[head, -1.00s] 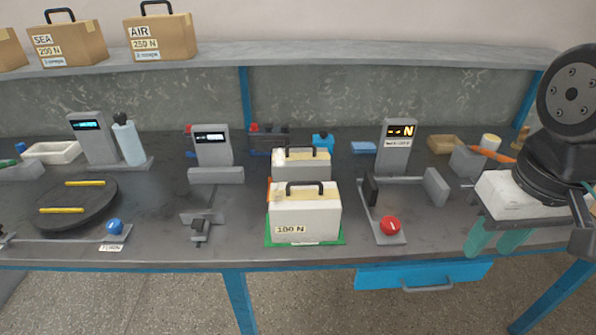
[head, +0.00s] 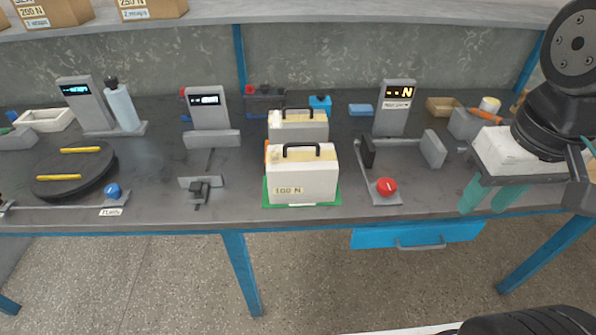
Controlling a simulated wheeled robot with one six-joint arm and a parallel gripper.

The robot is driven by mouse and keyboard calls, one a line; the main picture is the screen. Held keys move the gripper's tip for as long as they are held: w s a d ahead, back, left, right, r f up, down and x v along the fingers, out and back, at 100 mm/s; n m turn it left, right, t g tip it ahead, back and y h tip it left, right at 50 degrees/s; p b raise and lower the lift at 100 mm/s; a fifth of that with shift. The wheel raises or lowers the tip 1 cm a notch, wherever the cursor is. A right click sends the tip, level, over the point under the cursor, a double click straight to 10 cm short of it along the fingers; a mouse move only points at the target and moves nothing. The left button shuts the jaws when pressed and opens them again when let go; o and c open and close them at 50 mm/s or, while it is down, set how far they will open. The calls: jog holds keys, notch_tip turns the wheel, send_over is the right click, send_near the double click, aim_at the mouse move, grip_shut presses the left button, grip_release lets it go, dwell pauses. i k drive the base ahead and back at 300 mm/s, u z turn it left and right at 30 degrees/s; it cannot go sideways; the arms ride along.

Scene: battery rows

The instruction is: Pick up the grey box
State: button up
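A box with a black handle and a greyish body (head: 312,131) stands on the bench, partly hidden behind a cream box (head: 302,178) labelled 100 N. The cream box also has a black handle and sits on a green mat (head: 266,199). A small plain grey block-like box (head: 463,126) stands at the right, close to my arm. I cannot tell for sure which one is the grey box. My gripper (head: 491,195) hangs at the right near the bench's front edge, with its teal fingers apart and nothing between them. It is well to the right of both handled boxes.
A fixture with a red button (head: 386,187) lies between the cream box and my gripper. A grey display stand (head: 394,108) rises behind it. A black round plate (head: 73,172) is at the left. An upper shelf (head: 330,16) spans the back.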

aim_at(291, 124)
jog(key=z, duration=0.75)
jog(key=i, duration=0.45)
jog(key=u, duration=1.9)
